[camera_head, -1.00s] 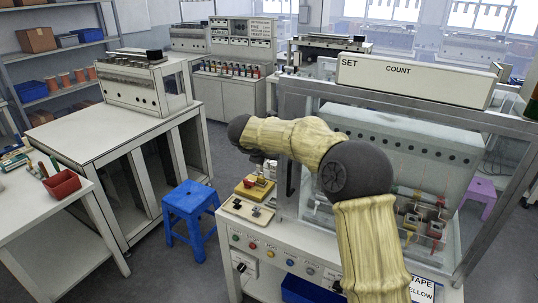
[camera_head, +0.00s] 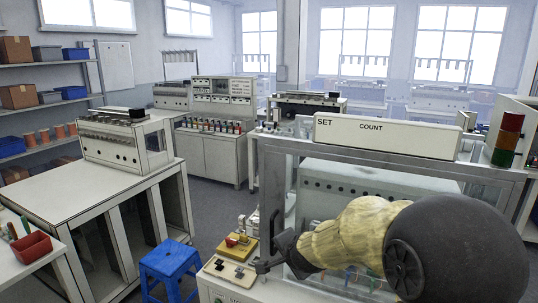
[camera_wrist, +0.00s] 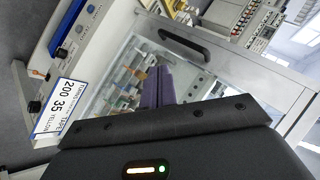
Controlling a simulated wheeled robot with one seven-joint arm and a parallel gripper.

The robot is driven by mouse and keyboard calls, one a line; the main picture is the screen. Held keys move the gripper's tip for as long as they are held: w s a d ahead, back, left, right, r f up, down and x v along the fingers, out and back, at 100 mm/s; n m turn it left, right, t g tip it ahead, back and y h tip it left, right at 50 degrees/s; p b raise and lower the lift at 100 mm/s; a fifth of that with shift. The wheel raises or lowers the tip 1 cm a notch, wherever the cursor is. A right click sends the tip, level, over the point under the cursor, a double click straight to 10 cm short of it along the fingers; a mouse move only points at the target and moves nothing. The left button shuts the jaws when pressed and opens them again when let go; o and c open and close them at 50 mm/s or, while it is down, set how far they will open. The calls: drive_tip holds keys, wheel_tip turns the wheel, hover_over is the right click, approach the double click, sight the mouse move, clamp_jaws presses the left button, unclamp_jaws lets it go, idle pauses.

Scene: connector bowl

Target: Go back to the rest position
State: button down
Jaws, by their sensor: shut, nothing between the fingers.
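My gripper (camera_head: 262,266) is at the end of my yellow-sleeved arm, in front of the machine with the SET COUNT sign (camera_head: 385,135). It is beside the small fixture plate (camera_head: 228,272) on the machine's front ledge; I cannot tell whether they touch. In the wrist view its two fingers (camera_wrist: 156,87) lie together, shut and empty, in front of the machine's clear window. My arm hides much of the machine's lower inside.
A dark door handle (camera_wrist: 182,42) is close to the fingers in the wrist view. A blue stool (camera_head: 170,262) stands left of the machine. A white workbench (camera_head: 75,190) is further left. A signal tower (camera_head: 508,140) stands at right.

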drive_tip(key=s+d+f+n+g+h, duration=0.1)
drive_tip(key=s+d+f+n+g, duration=0.2)
drive_tip(key=s, duration=0.8)
drive_tip(key=s+d+f+n+g, duration=0.3)
drive_tip(key=s+d+f+n, duration=0.3)
drive_tip(key=s, duration=0.5)
drive_tip(key=shift+d+n+g+h, duration=0.4)
drive_tip(key=shift+d+n, duration=0.4)
drive_tip(key=shift+d, duration=0.15)
drive_tip(key=shift+s+r, duration=0.1)
